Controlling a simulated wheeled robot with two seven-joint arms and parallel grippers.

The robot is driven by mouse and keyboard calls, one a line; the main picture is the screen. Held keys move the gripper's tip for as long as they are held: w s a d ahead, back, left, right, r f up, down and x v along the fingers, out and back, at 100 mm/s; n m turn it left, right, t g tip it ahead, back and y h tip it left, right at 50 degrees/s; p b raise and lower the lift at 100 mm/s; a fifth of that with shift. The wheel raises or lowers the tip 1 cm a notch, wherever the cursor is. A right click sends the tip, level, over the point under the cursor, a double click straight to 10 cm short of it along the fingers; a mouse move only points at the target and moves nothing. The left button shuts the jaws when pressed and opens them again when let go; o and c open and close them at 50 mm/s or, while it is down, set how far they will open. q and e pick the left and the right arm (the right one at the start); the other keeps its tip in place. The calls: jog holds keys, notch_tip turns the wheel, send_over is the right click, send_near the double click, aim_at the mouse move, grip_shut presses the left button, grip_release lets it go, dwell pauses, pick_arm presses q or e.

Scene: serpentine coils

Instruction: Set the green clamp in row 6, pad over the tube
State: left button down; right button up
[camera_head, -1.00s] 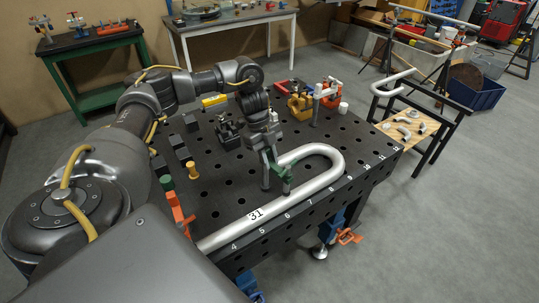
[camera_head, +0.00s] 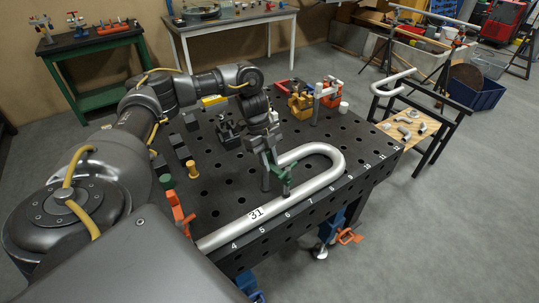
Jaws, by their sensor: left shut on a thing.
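The green clamp (camera_head: 281,176) is in my left gripper (camera_head: 272,151), which is shut on it over the perforated table. The clamp's post meets the table top on the inner side of the bent tube (camera_head: 318,184). Its arm reaches toward the near straight run of the tube, close to row 6. I cannot tell whether the pad touches the tube. The tube is a silver U-bend with a "31" label (camera_head: 256,213) on its near run. Row numbers run along the table's front edge. My right gripper is not in view.
An orange clamp (camera_head: 180,214) stands at the tube's left end. Yellow clamps (camera_head: 300,104), a grey post (camera_head: 317,104), a red clamp (camera_head: 331,94) and dark blocks (camera_head: 183,157) stand on the perforated table (camera_head: 226,190). A side stand (camera_head: 411,128) is at the right.

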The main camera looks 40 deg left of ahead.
pick_arm(q)
jog(key=shift+f, duration=0.1)
jog(key=c, duration=1.2)
grip_release()
jog(key=shift+o, duration=0.2)
jog(key=v, duration=1)
jog(key=shift+r, duration=0.35)
jog(key=shift+w, duration=0.1)
